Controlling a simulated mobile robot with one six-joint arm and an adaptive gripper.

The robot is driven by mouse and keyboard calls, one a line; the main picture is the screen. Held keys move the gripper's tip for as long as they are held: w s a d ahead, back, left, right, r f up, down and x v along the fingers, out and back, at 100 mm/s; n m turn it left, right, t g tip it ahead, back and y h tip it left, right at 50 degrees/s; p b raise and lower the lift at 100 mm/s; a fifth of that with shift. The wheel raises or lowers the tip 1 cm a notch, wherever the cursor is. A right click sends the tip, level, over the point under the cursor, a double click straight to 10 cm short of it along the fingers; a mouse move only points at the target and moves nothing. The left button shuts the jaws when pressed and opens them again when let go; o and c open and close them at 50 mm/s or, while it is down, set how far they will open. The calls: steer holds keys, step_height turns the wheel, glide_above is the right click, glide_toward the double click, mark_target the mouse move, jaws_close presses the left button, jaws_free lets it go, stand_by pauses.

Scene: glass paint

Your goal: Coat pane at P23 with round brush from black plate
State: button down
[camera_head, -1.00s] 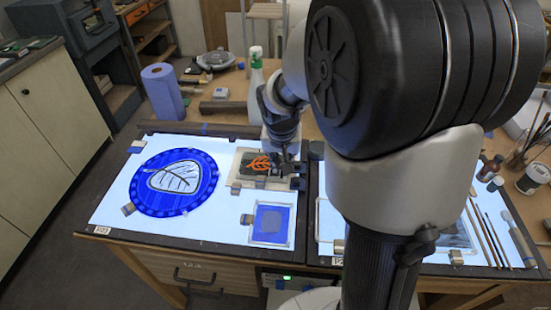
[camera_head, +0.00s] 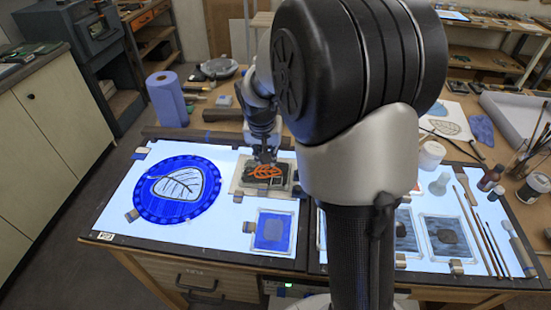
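My gripper (camera_head: 265,155) is pointed down over a small pane with an orange leaf on a dark ground (camera_head: 266,172). Its fingers are tiny and dark here, so I cannot tell whether they are open or hold a brush. The pane lies on the left lit panel (camera_head: 125,205). A large round blue pane with a pale leaf (camera_head: 178,215) lies to its left, and a small square blue pane (camera_head: 272,232) lies below it. A small label (camera_head: 103,236) on the panel's front left corner is too small to read surely. I cannot make out a black plate.
Two dark-painted panes (camera_head: 447,236) lie on the right lit panel, partly behind my arm. Long brushes (camera_head: 489,240) lie at its right edge. A blue paper roll (camera_head: 167,100) and a dark bar (camera_head: 222,115) stand behind the left panel. Small blocks edge the panes.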

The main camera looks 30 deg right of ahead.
steer(key=shift+w+a, duration=0.35)
steer(key=shift+w, duration=0.5)
steer(key=shift+f+b, duration=0.3)
steer(key=shift+f, duration=0.1)
steer(key=shift+f, duration=0.25)
stand_by(0.3)
steer(key=w+a, duration=0.2)
steer(key=a, duration=0.1)
steer(key=w+a, duration=0.1)
steer(key=shift+a, duration=0.4)
stand_by(0.6)
